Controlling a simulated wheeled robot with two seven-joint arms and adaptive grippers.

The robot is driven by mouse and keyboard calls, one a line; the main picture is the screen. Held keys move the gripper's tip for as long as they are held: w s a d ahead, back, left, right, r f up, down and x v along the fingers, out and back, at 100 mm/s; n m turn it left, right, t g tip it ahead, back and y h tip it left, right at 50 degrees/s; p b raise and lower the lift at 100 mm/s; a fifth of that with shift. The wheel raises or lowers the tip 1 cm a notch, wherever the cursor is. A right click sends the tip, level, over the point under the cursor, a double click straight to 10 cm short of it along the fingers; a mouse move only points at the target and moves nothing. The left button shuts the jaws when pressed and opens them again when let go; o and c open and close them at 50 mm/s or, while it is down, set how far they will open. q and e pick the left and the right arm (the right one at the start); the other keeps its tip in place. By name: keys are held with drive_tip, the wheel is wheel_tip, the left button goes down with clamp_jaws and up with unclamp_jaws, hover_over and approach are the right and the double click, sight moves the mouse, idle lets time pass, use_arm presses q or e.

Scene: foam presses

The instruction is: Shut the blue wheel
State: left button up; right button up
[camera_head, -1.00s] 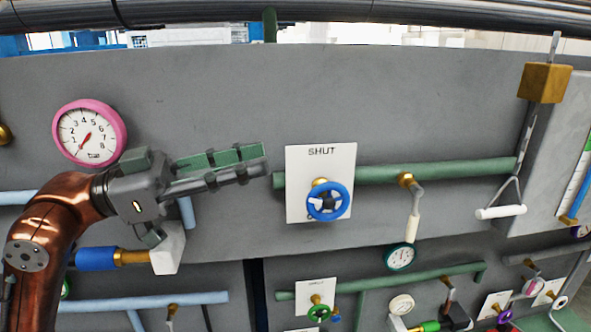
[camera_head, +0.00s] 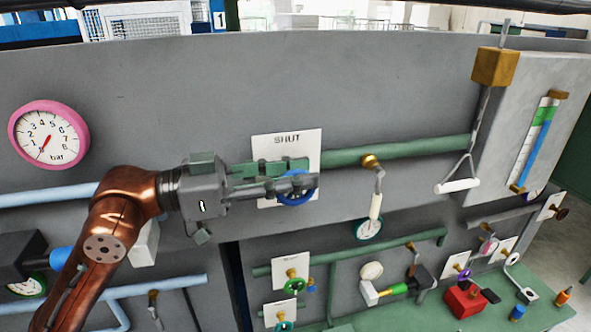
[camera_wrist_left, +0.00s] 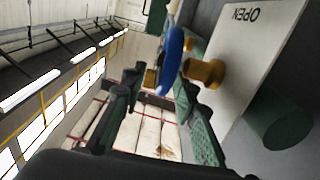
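The blue wheel (camera_head: 297,199) sits in front of a white plate (camera_head: 306,140) marked SHUT on the grey panel. My left gripper (camera_head: 298,175) reaches across the plate from the left, and its fingers cover much of the wheel. In the left wrist view the wheel (camera_wrist_left: 171,58) shows edge-on on its brass stem (camera_wrist_left: 205,72), beside a plate marked OPEN (camera_wrist_left: 248,50). There the two fingers (camera_wrist_left: 160,85) stand apart, with the near part of the rim around the gap between their tips. Contact cannot be told. My right gripper is out of view.
A green pipe (camera_head: 420,148) with a white-handled lever (camera_head: 376,203) runs right of the wheel. A white pull handle (camera_head: 457,186) hangs farther right. A pink-rimmed gauge (camera_head: 48,135) is at left. Smaller valves, including a green wheel (camera_head: 295,286), sit below. The panel above the plate is clear.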

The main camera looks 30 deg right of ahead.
sight(307, 171)
use_arm(q)
drive_tip(key=shift+c, duration=0.7)
clamp_jaws()
drive_tip(key=shift+d, duration=0.1)
drive_tip(key=y, duration=0.3)
drive_tip(key=shift+s+d+t+y, duration=0.1)
drive_tip(key=shift+d+t+y, duration=0.2)
drive_tip(key=shift+d+t, duration=0.1)
drive_tip(key=y, duration=0.3)
drive_tip(key=shift+s+d+f+t+y, duration=0.2)
drive_tip(key=shift+d+t+y, duration=0.1)
drive_tip(key=shift+d+t, duration=0.1)
drive_tip(key=y, duration=0.3)
drive_tip(key=shift+d+f+t, duration=0.3)
drive_tip(key=shift+t, duration=0.1)
drive_tip(key=shift+f+t+y, duration=0.15)
drive_tip(key=shift+f+y, duration=0.05)
drive_tip(key=shift+y, duration=0.65)
drive_tip(key=shift+f+t+y, duration=0.15)
drive_tip(key=shift+y, duration=0.7)
